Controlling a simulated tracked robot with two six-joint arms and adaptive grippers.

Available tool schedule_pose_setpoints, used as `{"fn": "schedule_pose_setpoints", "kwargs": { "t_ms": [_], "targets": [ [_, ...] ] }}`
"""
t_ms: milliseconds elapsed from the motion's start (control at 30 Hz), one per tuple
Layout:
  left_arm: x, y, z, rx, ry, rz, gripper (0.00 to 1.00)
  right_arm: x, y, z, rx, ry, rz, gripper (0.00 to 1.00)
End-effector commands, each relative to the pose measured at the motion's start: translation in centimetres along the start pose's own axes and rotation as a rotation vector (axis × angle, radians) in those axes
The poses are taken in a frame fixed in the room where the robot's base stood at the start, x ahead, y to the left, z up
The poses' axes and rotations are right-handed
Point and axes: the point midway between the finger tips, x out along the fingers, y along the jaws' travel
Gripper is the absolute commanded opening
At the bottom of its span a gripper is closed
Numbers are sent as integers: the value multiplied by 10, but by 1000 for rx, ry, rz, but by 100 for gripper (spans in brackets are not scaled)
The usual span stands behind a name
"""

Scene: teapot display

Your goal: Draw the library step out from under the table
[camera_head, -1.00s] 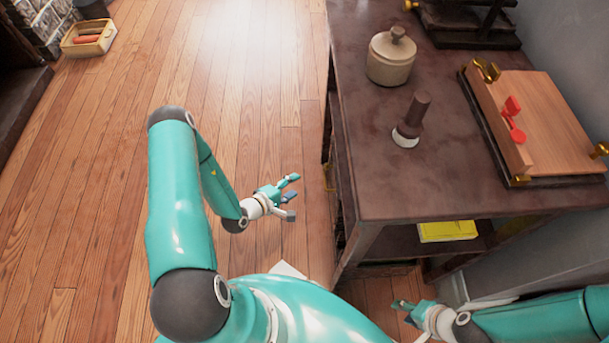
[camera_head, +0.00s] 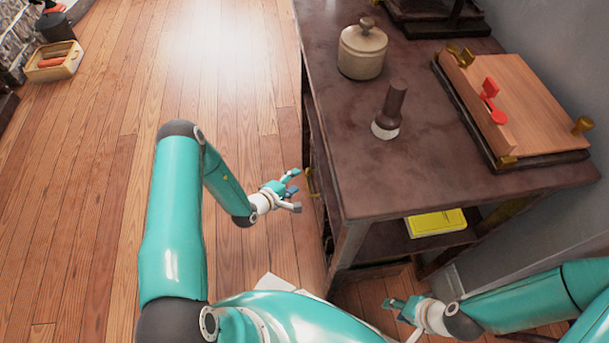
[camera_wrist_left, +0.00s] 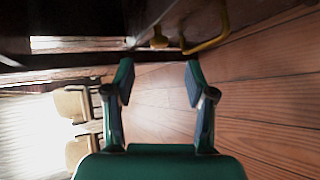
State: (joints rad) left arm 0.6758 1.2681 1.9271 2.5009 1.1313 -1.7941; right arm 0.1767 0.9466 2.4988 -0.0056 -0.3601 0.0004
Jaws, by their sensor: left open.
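The table (camera_head: 345,195) is dark brown and stands right of my left arm. I cannot clearly make out the library step; the space beneath the table is dark and partly hidden. A brass handle (camera_head: 311,182) shows at the table's left side, and a curved brass handle (camera_wrist_left: 207,38) is in the left wrist view, beyond my fingers. I cannot tell what it belongs to. My left gripper (camera_head: 293,190) is open and empty, just left of the handle and apart from it; its spread fingers (camera_wrist_left: 158,82) show in the wrist view. My right gripper (camera_head: 396,308) is low before the table's near side.
On the table are a lidded pot (camera_head: 362,55), a dark-handled tool (camera_head: 389,108) and a wooden press (camera_head: 525,100). A yellow item (camera_head: 437,223) lies on the lower shelf. A box (camera_head: 54,62) sits far left. Floor left of the table is clear.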

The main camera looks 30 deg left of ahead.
Motion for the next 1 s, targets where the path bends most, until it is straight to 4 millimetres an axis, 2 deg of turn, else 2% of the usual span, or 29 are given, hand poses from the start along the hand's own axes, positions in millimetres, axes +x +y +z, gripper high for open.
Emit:
{"fn": "schedule_pose_setpoints", "kwargs": {
  "t_ms": [33, 200, 400, 600, 867, 1000],
  "targets": [
    [13, -3, 0, 3, -2, 2, 55, 8, 3, 0, 0, 0, 0, 40],
    [45, -3, 0, 3, -2, 1, 55, 19, 7, 0, 0, 0, 0, 40],
    [69, -2, 0, 1, -1, 1, 55, 27, 10, 0, 0, 0, 0, 40],
    [78, 0, 1, -1, -1, 0, 55, 29, 11, 0, 0, 0, 0, 40],
    [78, 0, 1, 0, -1, -1, 55, 29, 10, 0, 0, 0, 0, 40],
    [78, 0, 1, 0, -1, -1, 34, 29, 10, 0, 0, 0, 0, 40]
  ]
}}
